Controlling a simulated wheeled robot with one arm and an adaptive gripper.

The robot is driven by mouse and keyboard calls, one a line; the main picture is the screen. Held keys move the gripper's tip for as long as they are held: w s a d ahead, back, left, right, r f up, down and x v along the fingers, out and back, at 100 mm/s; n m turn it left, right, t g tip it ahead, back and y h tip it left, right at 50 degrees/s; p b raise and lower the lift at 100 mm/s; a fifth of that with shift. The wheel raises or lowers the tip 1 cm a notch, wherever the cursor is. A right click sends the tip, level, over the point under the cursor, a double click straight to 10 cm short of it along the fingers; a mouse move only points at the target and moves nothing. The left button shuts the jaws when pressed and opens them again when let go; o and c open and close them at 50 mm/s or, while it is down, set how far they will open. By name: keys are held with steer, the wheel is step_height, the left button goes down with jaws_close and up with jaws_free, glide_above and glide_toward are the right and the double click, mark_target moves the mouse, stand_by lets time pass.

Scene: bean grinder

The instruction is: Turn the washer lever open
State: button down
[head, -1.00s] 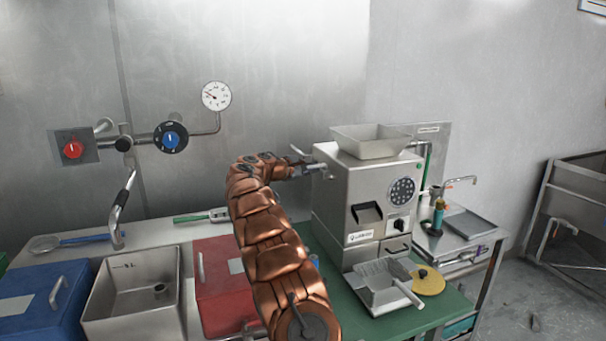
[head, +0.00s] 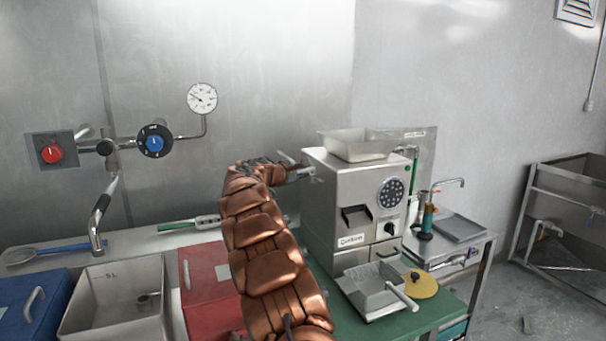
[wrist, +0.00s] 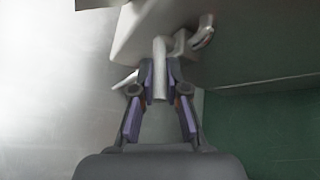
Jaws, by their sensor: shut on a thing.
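A grey metal lever (wrist: 160,70) sticks out from the side of a pale machine body in the wrist view. My gripper (wrist: 160,88) has its two purple-padded fingers shut on this lever, one on each side. In the head view my gripper (head: 296,173) is at the upper left side of the metal grinder (head: 342,210). The copper arm and the wrist hide much of that side. A curved metal piece (wrist: 203,34) shows beside the lever, apart from the fingers. No label shows whether the held lever is the washer lever.
A red box (head: 207,272) and an open steel bin (head: 112,300) stand left of the arm. A steel scoop tray (head: 370,290) sits before the grinder on a green mat (head: 425,318). A small sink table with a tap (head: 447,183) stands at right.

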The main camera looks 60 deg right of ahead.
steer(key=c, duration=1.3)
jaws_free()
steer(key=shift+a+r, duration=0.1)
steer(key=shift+r, duration=0.1)
steer(key=shift+o, duration=0.6)
steer(key=shift+f, duration=0.1)
steer(key=v, duration=1.2)
